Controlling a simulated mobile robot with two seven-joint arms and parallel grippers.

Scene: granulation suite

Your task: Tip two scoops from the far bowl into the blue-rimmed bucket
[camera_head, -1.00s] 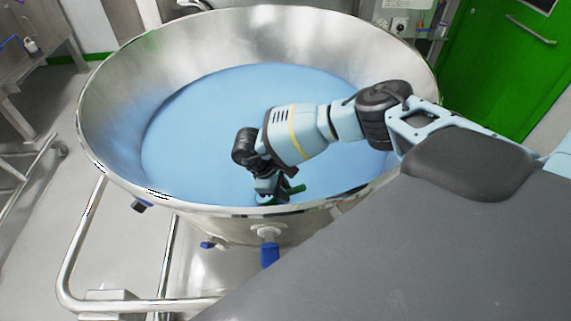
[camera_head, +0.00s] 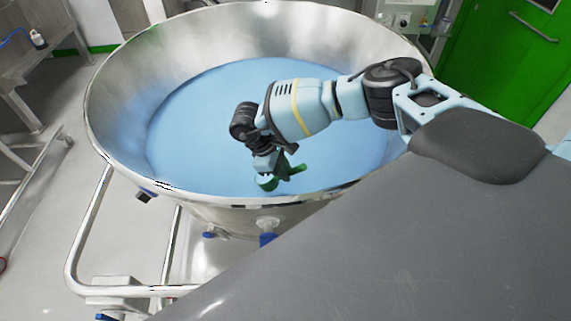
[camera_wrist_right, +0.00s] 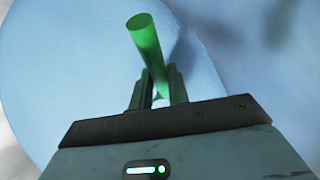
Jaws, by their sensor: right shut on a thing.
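A large steel bowl (camera_head: 125,125) filled with light blue powder (camera_head: 200,120) takes up the middle of the head view. My right gripper (camera_head: 276,166) reaches over the bowl near its front wall and is shut on a green scoop (camera_head: 268,184). The scoop's cup looks close above the powder; I cannot tell whether it touches or how full it is. In the right wrist view the green handle (camera_wrist_right: 145,38) stands out between the fingers (camera_wrist_right: 157,88), with blue powder behind it. My left gripper and the blue-rimmed bucket are not in view.
A steel tube frame (camera_head: 85,235) with blue fittings (camera_head: 267,240) surrounds the bowl's near left side. A steel bench (camera_head: 40,55) stands at the back left. A green door (camera_head: 500,75) is at the back right. Grey floor is open at the left.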

